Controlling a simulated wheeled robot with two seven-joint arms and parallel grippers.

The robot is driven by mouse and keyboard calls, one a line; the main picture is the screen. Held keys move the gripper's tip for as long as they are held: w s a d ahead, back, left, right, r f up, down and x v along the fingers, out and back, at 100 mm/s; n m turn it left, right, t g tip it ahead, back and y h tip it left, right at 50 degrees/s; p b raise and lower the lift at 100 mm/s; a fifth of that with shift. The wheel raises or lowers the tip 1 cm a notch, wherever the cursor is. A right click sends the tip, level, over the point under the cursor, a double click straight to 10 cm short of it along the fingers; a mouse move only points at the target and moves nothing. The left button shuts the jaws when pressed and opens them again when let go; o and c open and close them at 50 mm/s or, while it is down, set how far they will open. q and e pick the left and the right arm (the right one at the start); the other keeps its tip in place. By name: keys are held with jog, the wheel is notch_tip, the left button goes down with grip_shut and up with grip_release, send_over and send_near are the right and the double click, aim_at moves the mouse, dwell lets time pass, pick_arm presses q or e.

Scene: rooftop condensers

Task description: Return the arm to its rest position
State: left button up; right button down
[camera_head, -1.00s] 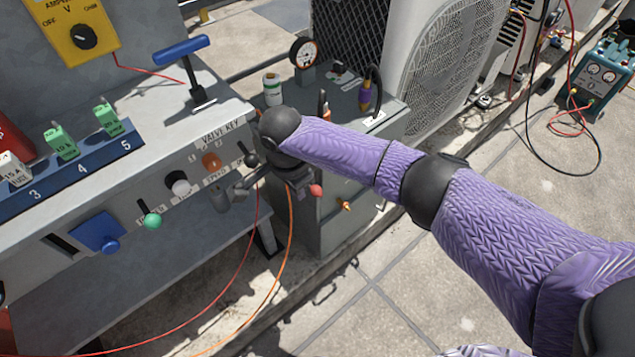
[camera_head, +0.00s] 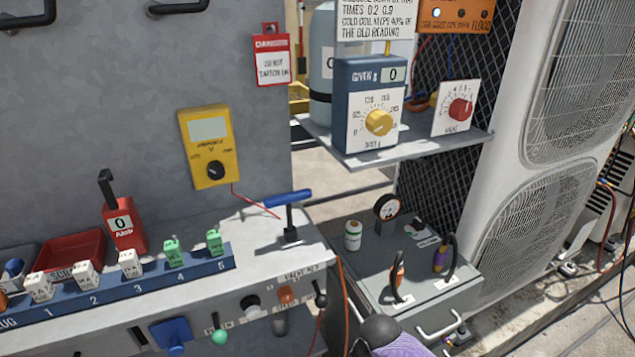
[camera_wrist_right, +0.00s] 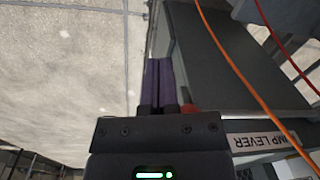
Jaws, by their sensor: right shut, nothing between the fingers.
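My right arm (camera_head: 398,346) shows only at the bottom edge of the head view, as a dark joint and a bit of purple sleeve, in front of the grey cabinet and right of the bench. My right gripper (camera_wrist_right: 158,80) shows in the right wrist view. Its two purple fingers are together with nothing between them, beside the dark side of a unit and above the pale paving. A label reading "MP LEVER", cut off at its start, is just right of the gripper. The gripper itself is out of the head view. My left gripper is in neither view.
The bench (camera_head: 270,248) carries a blue-handled T-shaped tool (camera_head: 289,205) and a blue numbered rack (camera_head: 110,290). Levers and knobs stick out of its front. A grey cabinet (camera_head: 450,300) stands to the right. An orange cable (camera_wrist_right: 235,65) crosses near the right gripper.

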jog(key=s+d+f+n+p, duration=0.1)
jog(key=s+d+f+n, duration=0.15)
jog(key=s+f, duration=0.35)
jog(key=s+d+f+n+p, duration=0.2)
jog(key=s+f+n, duration=0.1)
jog(key=s, duration=0.6)
pick_arm(q)
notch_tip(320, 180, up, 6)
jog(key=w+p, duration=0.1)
jog(key=p, duration=0.1)
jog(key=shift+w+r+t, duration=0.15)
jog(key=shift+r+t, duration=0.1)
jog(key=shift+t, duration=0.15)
pick_arm(e)
jog(key=s+d+f+n, duration=0.1)
jog(key=s+d+n, duration=0.2)
jog(key=s, duration=1)
jog(key=s+d+f+n+g+h, duration=0.1)
jog(key=s+d+n, duration=0.2)
jog(key=s, duration=1.1)
jog(key=shift+f+n, duration=0.25)
jog(key=shift+n, duration=0.7)
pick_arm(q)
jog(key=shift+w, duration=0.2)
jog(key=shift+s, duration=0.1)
